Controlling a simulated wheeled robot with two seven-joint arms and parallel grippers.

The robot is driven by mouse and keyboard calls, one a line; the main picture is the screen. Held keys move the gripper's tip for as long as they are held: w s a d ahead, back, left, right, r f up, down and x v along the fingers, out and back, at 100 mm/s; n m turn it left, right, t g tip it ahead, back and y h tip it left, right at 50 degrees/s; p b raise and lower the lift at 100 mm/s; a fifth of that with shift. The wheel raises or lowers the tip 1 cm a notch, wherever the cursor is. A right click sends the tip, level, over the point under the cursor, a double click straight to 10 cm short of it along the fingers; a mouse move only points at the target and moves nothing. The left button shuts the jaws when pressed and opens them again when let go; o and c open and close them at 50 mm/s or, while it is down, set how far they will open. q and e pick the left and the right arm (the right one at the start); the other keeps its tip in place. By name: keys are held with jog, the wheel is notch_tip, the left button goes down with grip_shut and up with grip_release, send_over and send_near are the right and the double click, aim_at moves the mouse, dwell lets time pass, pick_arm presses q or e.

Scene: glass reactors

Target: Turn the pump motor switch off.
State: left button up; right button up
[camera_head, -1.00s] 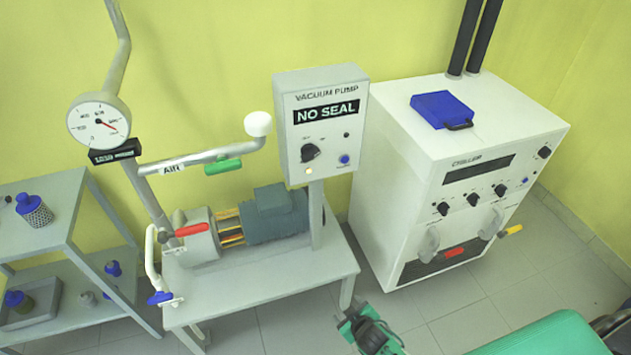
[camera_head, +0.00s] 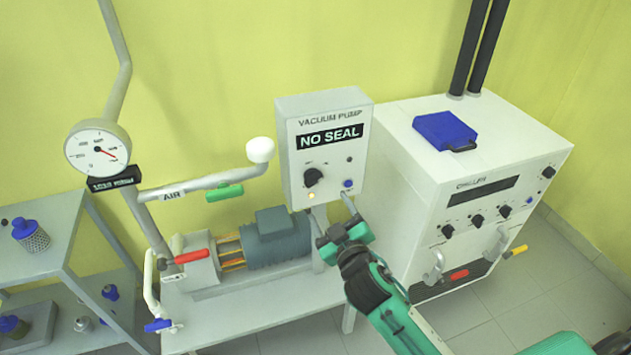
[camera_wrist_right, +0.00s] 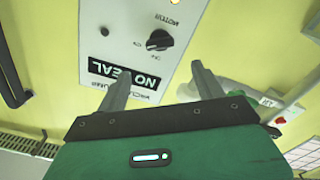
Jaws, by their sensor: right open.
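The vacuum pump box (camera_head: 325,130) stands on a post, with a "NO SEAL" display. Its black rotary motor switch (camera_head: 313,177) has a lit pale orange lamp (camera_head: 311,195) below it. In the upside-down right wrist view the switch (camera_wrist_right: 159,40) shows beside the "MOTOR" label, with a pale mark at its lower left; the small position labels are hard to read. My right gripper (camera_head: 333,208) is open and empty, just below the box front in the head view. In the wrist view its fingers (camera_wrist_right: 160,76) are spread below the switch, apart from it. My left gripper is not in view.
A blue button (camera_head: 347,184) sits right of the switch. The pump motor (camera_head: 275,240) is on the bench below. The white chiller (camera_head: 400,190) stands close on the right, with a blue case (camera_head: 444,131) on top. The air pipe (camera_head: 205,183) with a green handle is to the left.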

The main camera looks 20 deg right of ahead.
aim_at(315, 182)
jog(key=w+p, duration=0.1)
jog(key=w, duration=0.4)
jog(key=w+p, duration=0.1)
jog(key=w, duration=0.4)
jog(key=shift+w+a, duration=0.2)
jog(key=shift+w, duration=0.1)
jog(key=c, duration=1)
